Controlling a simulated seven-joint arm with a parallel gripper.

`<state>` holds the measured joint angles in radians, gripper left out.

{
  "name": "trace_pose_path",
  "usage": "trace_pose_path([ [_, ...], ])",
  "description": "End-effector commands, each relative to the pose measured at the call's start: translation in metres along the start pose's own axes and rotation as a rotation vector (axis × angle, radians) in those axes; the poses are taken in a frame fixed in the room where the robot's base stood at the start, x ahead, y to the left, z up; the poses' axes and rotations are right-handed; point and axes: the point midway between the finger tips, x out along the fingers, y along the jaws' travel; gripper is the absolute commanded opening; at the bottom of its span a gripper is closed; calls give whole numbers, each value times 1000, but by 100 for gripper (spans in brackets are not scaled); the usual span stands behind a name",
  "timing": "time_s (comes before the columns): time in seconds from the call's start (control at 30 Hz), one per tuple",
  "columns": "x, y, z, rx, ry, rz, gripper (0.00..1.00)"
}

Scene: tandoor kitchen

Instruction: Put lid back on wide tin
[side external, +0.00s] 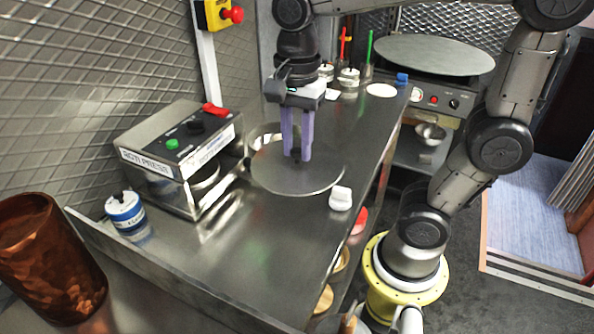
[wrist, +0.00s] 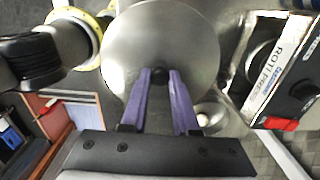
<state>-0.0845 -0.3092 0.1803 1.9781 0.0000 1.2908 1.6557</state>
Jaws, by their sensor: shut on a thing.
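The lid is a wide, flat, shiny metal disc (side external: 300,181) with a small dark knob at its centre. My gripper (side external: 297,154) points down with its purple fingers closed on that knob. In the wrist view my gripper (wrist: 160,78) has the knob between its fingertips, and the lid (wrist: 165,35) spreads out beyond them. The lid looks roughly level above the counter; its exact height is hard to tell. The wide tin (side external: 262,134) appears to be the round metal rim behind and left of the lid, partly hidden by it. It also shows partly in the wrist view (wrist: 216,118).
The roti press (side external: 180,150) stands left of the lid, with a blue-white tin (side external: 125,213) and a copper vessel (side external: 50,258) nearer the camera. A white object (side external: 341,198) sits at the counter's right edge. Small jars (side external: 348,82) stand behind. The front counter is clear.

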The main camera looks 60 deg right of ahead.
Motion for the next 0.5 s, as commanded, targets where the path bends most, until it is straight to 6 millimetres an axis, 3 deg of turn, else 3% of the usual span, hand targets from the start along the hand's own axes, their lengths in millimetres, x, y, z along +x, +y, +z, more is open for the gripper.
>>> trace_pose_path([
  [0.03, -16, -2, 0, 0, -1, -7, 0],
  [0.27, -68, -1, 0, 0, 0, -4, 0],
  [0.5, -74, -50, -30, 27, 0, 3, 0],
])
